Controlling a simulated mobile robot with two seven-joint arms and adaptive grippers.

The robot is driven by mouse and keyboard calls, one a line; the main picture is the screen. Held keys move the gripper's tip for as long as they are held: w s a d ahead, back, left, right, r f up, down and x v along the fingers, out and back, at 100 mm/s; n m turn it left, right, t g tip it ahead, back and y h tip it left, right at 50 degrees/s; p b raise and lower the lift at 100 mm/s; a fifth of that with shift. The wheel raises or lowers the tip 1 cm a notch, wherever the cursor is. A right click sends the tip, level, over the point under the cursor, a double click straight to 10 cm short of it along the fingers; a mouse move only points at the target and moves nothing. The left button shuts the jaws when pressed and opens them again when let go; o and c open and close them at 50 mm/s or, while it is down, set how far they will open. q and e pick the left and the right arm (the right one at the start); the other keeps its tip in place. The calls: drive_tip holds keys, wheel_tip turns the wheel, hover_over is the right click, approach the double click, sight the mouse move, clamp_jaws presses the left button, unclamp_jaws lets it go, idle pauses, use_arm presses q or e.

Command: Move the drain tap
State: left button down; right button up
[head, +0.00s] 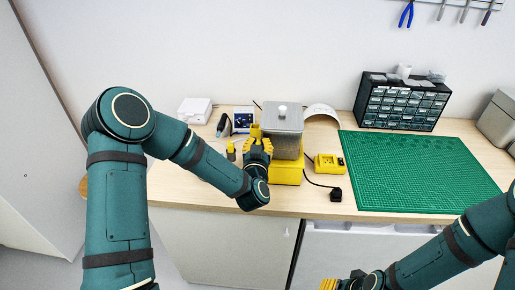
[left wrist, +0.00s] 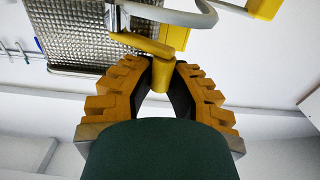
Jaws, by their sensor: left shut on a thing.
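The yellow drain tap (left wrist: 162,74) shows in the left wrist view as a short cylinder with a flat lever to the upper left. My left gripper (head: 257,140) is shut on it, with the fingertips on both sides of the cylinder. In the head view the gripper is at the left side of a grey lidded tank (head: 282,128) on a yellow base (head: 287,172), and it hides the tap there. My right gripper (head: 329,285) shows only in part at the bottom edge of the head view, away from the bench; its jaws cannot be judged.
A yellow device (head: 329,164) and a black plug (head: 336,195) with its cable lie right of the tank. A green mat (head: 415,172) covers the right bench, before a drawer cabinet (head: 402,103).

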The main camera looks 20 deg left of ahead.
use_arm(q)
drive_tip(key=shift+s+d+n+g+y+b, duration=0.25)
drive_tip(key=shift+d+n+g+y+b, duration=0.4)
drive_tip(key=shift+n+g+y, duration=0.9)
drive_tip(key=shift+s+d+n+g+y+b, duration=0.3)
drive_tip(key=shift+n+g+y+b, duration=0.85)
drive_tip(key=shift+y, duration=0.85)
drive_tip(key=shift+s+d+n+g+y+b, duration=0.2)
drive_tip(key=shift+d+n+g+y+b, duration=0.3)
drive_tip(key=shift+n+g+y, duration=0.9)
drive_tip(key=shift+n+y, duration=0.4)
drive_tip(key=shift+y, duration=0.15)
drive_tip(key=c, duration=0.9)
unclamp_jaws()
drive_tip(key=v, duration=1.2)
